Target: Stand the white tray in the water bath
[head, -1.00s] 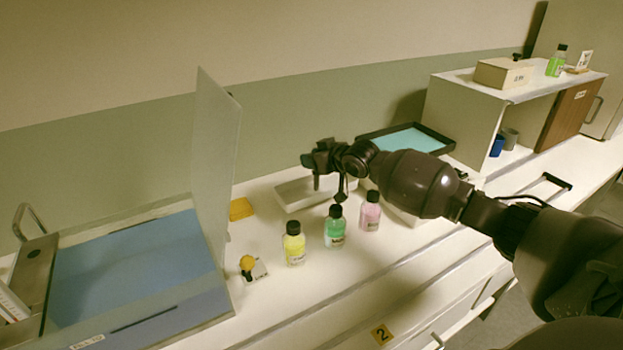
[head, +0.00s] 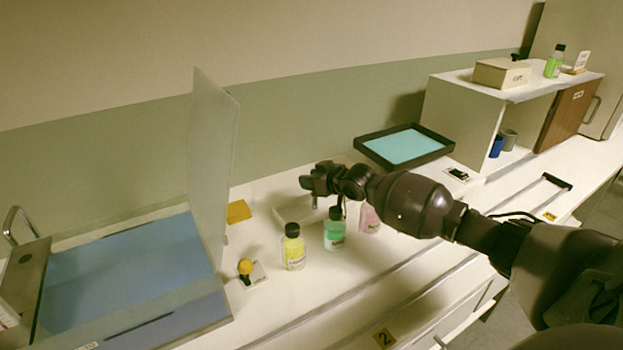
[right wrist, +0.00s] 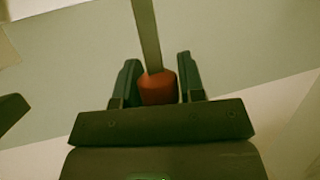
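The white tray (head: 287,211) lies on the counter behind the bottles in the head view, partly hidden by my right gripper and the bottles. The blue water bath (head: 130,275) is at the lower left, with a clear upright panel (head: 212,150) at its right side. My right gripper (head: 312,184) is above the tray, right of the panel. In the right wrist view, its fingers stand apart with an orange-red piece (right wrist: 157,88) between them, from which a grey strip (right wrist: 147,35) rises. I cannot tell whether they grip it. My left gripper is not in view.
Yellow (head: 292,252), green (head: 335,232) and pink (head: 369,218) bottles stand in front of the tray. An orange-topped item (head: 245,268) is beside the bath, and a yellow block (head: 238,211) lies near the panel. A black-rimmed tray (head: 366,153) and white shelf (head: 455,125) are farther right.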

